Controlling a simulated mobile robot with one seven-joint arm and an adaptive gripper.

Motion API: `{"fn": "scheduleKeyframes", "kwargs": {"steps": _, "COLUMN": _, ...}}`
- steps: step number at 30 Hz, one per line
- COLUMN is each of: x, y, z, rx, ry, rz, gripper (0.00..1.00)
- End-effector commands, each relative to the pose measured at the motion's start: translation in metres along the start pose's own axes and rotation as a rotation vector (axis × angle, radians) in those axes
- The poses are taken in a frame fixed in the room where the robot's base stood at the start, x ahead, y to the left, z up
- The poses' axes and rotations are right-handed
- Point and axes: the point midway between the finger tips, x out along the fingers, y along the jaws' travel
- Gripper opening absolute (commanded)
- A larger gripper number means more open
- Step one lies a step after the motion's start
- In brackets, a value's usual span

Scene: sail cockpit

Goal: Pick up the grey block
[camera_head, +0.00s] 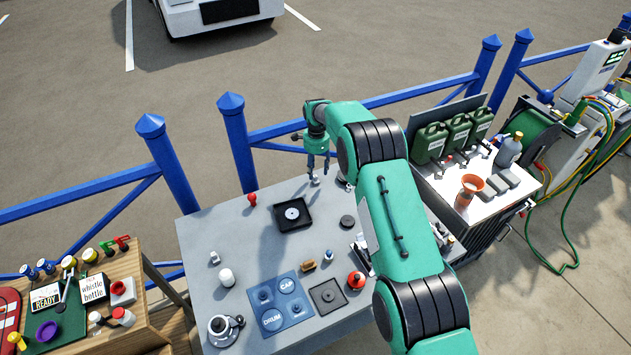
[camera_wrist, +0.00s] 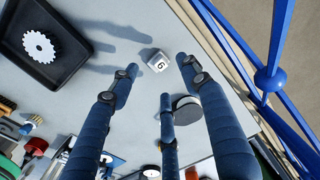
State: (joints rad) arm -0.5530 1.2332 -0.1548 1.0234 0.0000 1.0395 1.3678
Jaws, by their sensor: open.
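A small light-grey block (camera_wrist: 157,60) with a dark "6" on one face sits on the grey table (camera_head: 215,235). In the wrist view it lies just beyond my fingertips, in the gap between the left and right fingers. In the head view the block (camera_head: 316,181) shows as a small pale shape right below my gripper (camera_head: 318,168), near the table's far edge. My gripper (camera_wrist: 160,72) has its blue fingers spread, points down and holds nothing. I cannot tell the exact height of the fingertips above the block.
A black tray (camera_head: 280,224) with a white gear stands to the left of the block. A dark round disc (camera_wrist: 186,104) is close to the fingers. A blue fence post (camera_head: 238,140) and rail run just behind the table. The table's upper-left part is mostly clear.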

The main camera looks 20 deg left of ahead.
Motion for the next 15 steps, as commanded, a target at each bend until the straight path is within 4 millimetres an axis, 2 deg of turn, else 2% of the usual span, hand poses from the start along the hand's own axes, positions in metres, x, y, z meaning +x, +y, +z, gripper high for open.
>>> {"fn": "scheduleKeyframes", "kwargs": {"steps": 8, "x": 0.008, "y": 0.001, "z": 0.001, "rx": 0.0, "ry": 0.0, "rz": 0.001, "gripper": 0.47}}
{"fn": "scheduleKeyframes", "kwargs": {"steps": 15, "x": 0.031, "y": 0.001, "z": 0.004, "rx": 0.0, "ry": 0.0, "rz": 0.002, "gripper": 0.47}}
